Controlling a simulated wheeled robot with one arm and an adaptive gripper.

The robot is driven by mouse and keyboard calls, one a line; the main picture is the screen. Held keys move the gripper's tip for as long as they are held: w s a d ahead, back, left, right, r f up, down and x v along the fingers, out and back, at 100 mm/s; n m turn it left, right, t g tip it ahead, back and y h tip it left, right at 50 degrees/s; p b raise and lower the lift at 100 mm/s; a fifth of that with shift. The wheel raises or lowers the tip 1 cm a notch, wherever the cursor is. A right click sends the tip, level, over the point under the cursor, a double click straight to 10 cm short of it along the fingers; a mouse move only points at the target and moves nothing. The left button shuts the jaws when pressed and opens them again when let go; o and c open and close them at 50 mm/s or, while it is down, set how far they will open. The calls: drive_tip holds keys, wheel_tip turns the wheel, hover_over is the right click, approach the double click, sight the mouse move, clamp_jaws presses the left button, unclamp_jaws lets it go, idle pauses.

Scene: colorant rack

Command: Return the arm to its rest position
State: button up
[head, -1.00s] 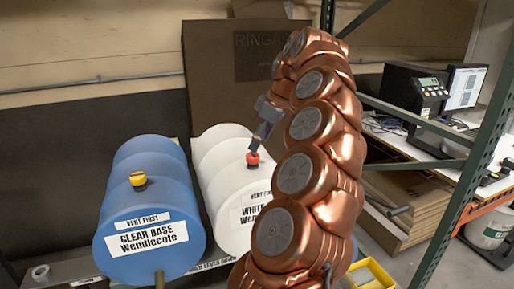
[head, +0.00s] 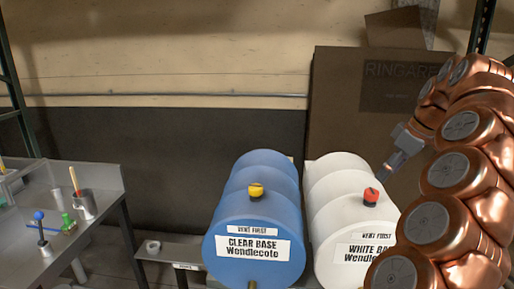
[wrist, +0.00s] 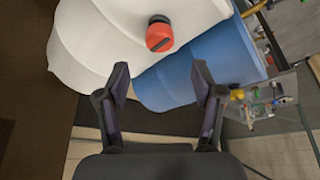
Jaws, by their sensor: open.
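My copper arm fills the right side of the head view. My gripper (head: 393,166) hangs near the red cap (head: 371,197) of the white drum (head: 338,184), apart from it as far as I can see. In the wrist view my gripper (wrist: 163,97) is open, with nothing between its two dark fingers. The red cap (wrist: 159,36) and the white drum (wrist: 97,40) lie beyond the fingertips there. The blue drum (wrist: 190,70) shows behind the fingers.
The blue drum with a yellow cap (head: 256,190) stands left of the white drum. A steel bench (head: 95,184) with small tools is at the far left. A large cardboard box (head: 345,100) stands behind the drums. A small ledge (head: 175,252) is left of the blue drum.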

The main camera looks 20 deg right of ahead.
drive_tip(key=w+a+n+g, duration=0.2)
drive_tip(key=w+a, duration=0.1)
drive_tip(key=a, duration=1.9)
drive_tip(key=s+a+f+g, duration=0.1)
drive_tip(key=s+a+f, duration=0.6)
drive_tip(key=a, duration=0.4)
drive_tip(key=s+a+f+m+g, duration=0.1)
drive_tip(key=s+a+f+m, duration=0.1)
drive_tip(key=s+f, duration=0.5)
drive_tip(key=s+a+f+m+g+h, duration=0.1)
drive_tip(key=s+a+f+m+g, duration=0.1)
drive_tip(key=s+f, duration=0.4)
drive_tip(key=s+a+m, duration=0.1)
drive_tip(key=s, duration=0.4)
drive_tip(key=shift+f, duration=0.4)
